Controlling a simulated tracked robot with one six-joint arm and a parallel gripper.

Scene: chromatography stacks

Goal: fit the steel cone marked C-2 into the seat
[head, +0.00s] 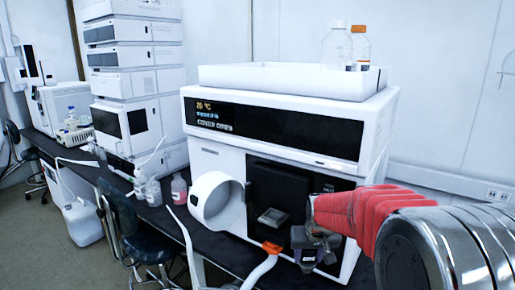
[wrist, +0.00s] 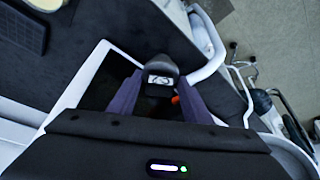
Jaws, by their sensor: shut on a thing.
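My gripper (wrist: 158,98) has purple fingers, shut on a dark, round-ended piece (wrist: 158,62) with a small white label, too small to read. This piece may be the C-2 cone, but no steel cone shape shows clearly. In the head view my gripper (head: 309,247) is at the lower right, in front of the instrument's dark front, with the labelled piece low at its end. A small grey square fitting (head: 272,216) sits left of it against the dark front. I cannot tell whether it is the seat. The piece appears apart from it.
A white instrument (head: 215,160) with a display stands on the dark bench, a white open ring (head: 212,200) at its left front. An orange-tipped white tube (head: 262,268) is close to my gripper. Bottles stand in the top tray (head: 225,76) and on the bench.

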